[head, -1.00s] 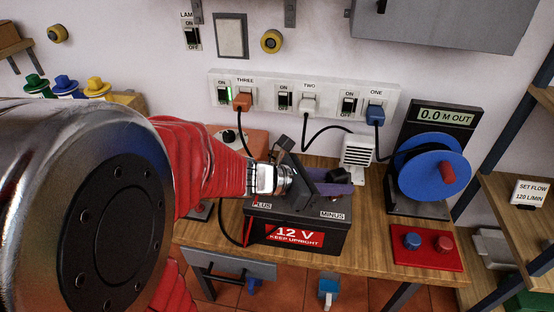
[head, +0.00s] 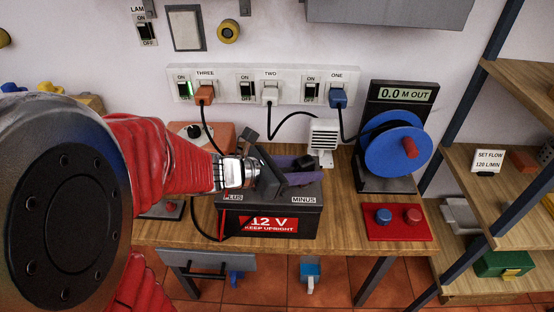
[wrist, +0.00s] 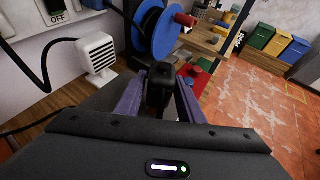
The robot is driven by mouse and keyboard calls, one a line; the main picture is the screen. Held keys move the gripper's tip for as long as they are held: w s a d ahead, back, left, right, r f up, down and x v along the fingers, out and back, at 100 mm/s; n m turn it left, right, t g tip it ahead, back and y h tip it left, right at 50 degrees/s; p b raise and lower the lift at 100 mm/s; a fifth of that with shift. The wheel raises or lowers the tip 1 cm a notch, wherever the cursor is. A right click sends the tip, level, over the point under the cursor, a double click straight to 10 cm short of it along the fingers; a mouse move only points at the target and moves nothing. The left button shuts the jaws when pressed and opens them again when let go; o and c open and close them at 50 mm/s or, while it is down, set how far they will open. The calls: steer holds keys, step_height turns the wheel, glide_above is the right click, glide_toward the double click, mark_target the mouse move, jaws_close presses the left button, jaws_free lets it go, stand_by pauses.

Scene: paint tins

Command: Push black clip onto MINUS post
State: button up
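The 12 V battery (head: 271,226) stands on the wooden bench, with a PLUS label at its left and a MINUS label (head: 304,200) at its right. My gripper (head: 303,170) is over the right side of the battery top, behind the MINUS label. Its purple fingers are closed around the black clip (wrist: 160,88), which sits between them in the wrist view. The clip's dark top (head: 305,161) also shows in the head view. The MINUS post is hidden behind my gripper, so I cannot tell whether the clip touches it.
A blue reel (head: 395,150) with a display stands right of the battery. A red board (head: 398,222) with a blue and a red knob lies in front of it. A small white vented box (head: 322,140) and the socket strip (head: 270,83) are behind. Shelves stand at the right.

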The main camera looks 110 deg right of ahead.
steer(key=o, duration=0.3)
steer(key=shift+f, duration=0.1)
steer(key=shift+w, duration=0.1)
steer(key=v, duration=1.3)
steer(key=shift+w, duration=0.3)
stand_by(0.6)
